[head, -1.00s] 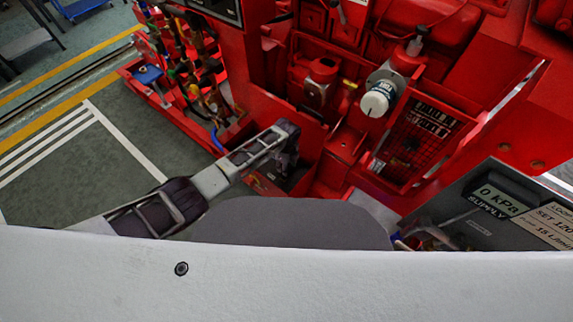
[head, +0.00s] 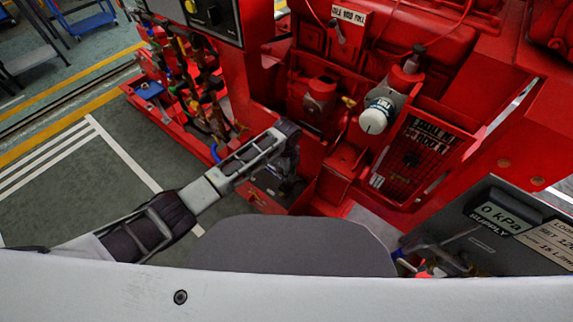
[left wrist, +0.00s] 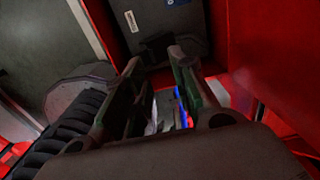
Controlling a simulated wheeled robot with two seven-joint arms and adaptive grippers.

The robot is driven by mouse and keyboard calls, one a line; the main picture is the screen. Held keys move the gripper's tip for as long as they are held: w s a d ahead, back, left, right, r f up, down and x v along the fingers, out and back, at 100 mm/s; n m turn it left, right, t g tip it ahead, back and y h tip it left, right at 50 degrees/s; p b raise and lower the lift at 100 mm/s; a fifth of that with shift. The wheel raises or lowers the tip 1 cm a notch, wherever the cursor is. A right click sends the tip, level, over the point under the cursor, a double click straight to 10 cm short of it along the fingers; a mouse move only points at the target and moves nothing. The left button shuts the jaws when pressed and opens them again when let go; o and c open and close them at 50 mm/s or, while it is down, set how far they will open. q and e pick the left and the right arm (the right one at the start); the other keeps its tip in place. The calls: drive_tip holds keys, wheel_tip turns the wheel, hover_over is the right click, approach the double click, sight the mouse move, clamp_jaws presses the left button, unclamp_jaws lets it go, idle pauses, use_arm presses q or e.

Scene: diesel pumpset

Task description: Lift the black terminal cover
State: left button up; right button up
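My left arm reaches into the red pumpset in the head view. My left gripper (left wrist: 155,62) shows in the left wrist view with its two fingers apart, pointing at a dark box (left wrist: 165,25) with a white label and a blue sticker. A small black piece (left wrist: 158,45), possibly the terminal cover, lies at or just beyond the fingertips. I cannot tell whether the fingers touch it. In the head view the gripper and the black cover are too dark and hidden to make out.
A red panel (left wrist: 270,40) stands close on the right of the gripper in the left wrist view. A white-capped fitting (head: 376,115), a red mesh guard (head: 415,160) and a grey supply panel (head: 500,225) stand to the right. Open floor (head: 90,185) lies left.

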use_arm(q)
drive_tip(key=shift+r, duration=2.3)
